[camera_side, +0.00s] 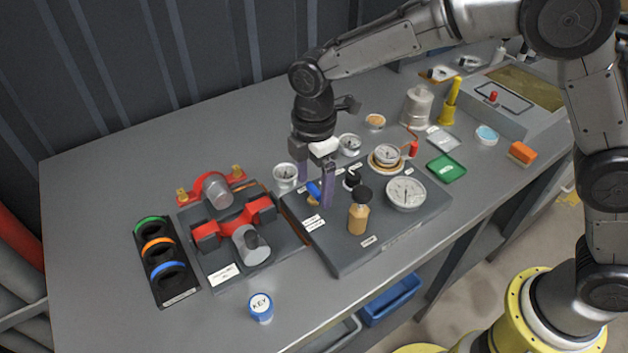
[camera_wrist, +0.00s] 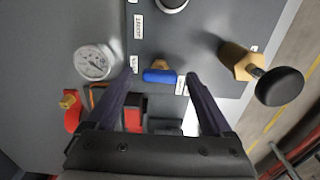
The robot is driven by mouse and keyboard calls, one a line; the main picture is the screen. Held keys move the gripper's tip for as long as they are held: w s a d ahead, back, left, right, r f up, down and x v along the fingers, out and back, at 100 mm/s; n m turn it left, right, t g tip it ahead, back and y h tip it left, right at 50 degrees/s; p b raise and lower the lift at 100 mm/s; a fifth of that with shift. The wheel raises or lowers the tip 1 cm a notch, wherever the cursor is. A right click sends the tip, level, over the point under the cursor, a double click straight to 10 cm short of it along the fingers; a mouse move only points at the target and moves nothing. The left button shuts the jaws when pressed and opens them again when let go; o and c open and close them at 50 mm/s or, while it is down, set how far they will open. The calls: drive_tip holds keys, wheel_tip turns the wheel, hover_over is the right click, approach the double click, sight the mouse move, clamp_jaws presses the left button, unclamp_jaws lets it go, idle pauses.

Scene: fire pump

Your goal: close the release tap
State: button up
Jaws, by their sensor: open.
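A small brass tap with a blue handle (camera_side: 314,190) sits on the dark grey panel (camera_side: 345,255). In the wrist view the blue handle (camera_wrist: 159,77) lies crosswise in the picture, with its brass body just beyond it. I cannot read the labels beside it, so I cannot confirm that it is the release tap. My gripper (camera_side: 315,194) is open and points down over the panel. In the wrist view my gripper (camera_wrist: 159,74) has one finger on each side of the blue handle, with visible gaps. Contact is not seen.
A brass valve with a black knob (camera_side: 360,212) stands close by on the panel. Gauges (camera_side: 405,193) also stand there. The red clamp-like fitting (camera_side: 235,222) and a tray of coloured rings (camera_side: 160,258) are to the left.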

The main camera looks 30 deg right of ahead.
drive_tip(key=shift+c, duration=0.3)
clamp_jaws()
